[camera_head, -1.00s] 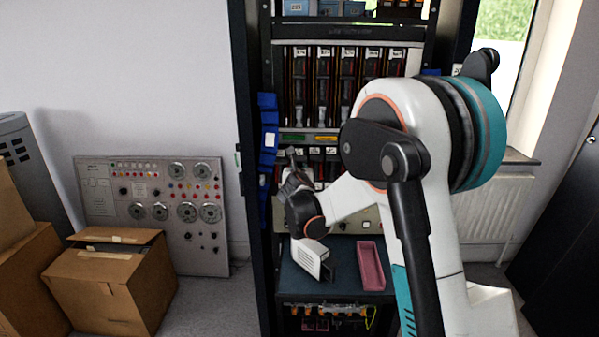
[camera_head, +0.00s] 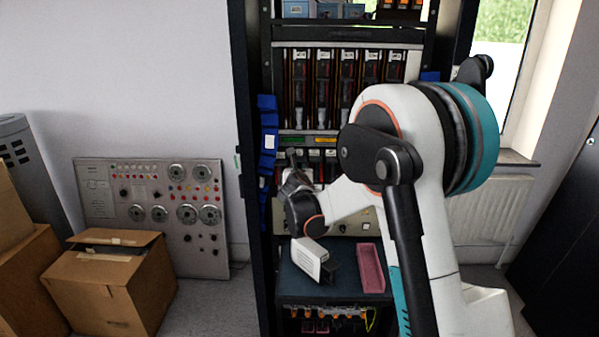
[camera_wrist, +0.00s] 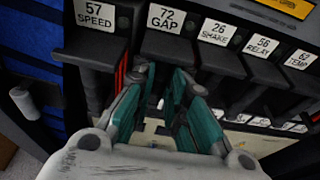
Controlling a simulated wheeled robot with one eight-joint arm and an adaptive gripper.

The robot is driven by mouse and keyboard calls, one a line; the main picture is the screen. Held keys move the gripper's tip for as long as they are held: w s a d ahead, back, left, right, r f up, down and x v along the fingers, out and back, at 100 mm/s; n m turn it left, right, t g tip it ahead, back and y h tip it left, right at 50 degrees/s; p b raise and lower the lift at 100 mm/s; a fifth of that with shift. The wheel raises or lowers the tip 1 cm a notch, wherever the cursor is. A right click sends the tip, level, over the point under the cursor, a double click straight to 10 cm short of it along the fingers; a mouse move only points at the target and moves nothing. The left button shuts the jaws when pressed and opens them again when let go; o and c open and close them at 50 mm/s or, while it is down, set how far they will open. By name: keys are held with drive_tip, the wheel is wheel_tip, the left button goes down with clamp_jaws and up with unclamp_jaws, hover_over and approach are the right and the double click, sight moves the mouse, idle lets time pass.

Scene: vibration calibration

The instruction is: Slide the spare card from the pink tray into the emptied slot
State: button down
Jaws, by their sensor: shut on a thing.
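My gripper (camera_wrist: 164,74) has its teal fingers close together below the "72 GAP" label (camera_wrist: 167,20) in the wrist view. It is shut on a narrow dark piece there, likely a card's handle; the fingers hide most of it. In the head view my gripper (camera_head: 293,156) reaches the left part of the lower labelled row of the rack (camera_head: 330,32). The pink tray (camera_head: 371,266) lies on the dark shelf right of my wrist, and no card shows in it. I cannot tell which slot is empty.
The "57 SPEED" front (camera_wrist: 96,50) is close left of my fingers; the "26 SHAKE" front (camera_wrist: 214,62) is close right. A cardboard box (camera_head: 110,280) and a grey panel (camera_head: 150,215) stand farther left.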

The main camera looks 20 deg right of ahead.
drive_tip(key=shift+w+d, duration=0.1)
drive_tip(key=shift+w, duration=0.2)
idle(0.5)
drive_tip(key=c, duration=1.5)
unclamp_jaws()
drive_tip(key=shift+f, duration=0.15)
drive_tip(key=shift+f+b, duration=0.3)
drive_tip(key=shift+f, duration=0.1)
drive_tip(key=shift+s, duration=0.1)
drive_tip(key=shift+s+a, duration=0.25)
drive_tip(key=shift+s, duration=0.5)
drive_tip(key=shift+s+a, duration=0.25)
drive_tip(key=shift+s, duration=0.5)
drive_tip(key=shift+s+a, duration=0.25)
drive_tip(key=shift+s, duration=0.5)
drive_tip(key=shift+s+a, duration=0.1)
drive_tip(key=shift+s, duration=0.05)
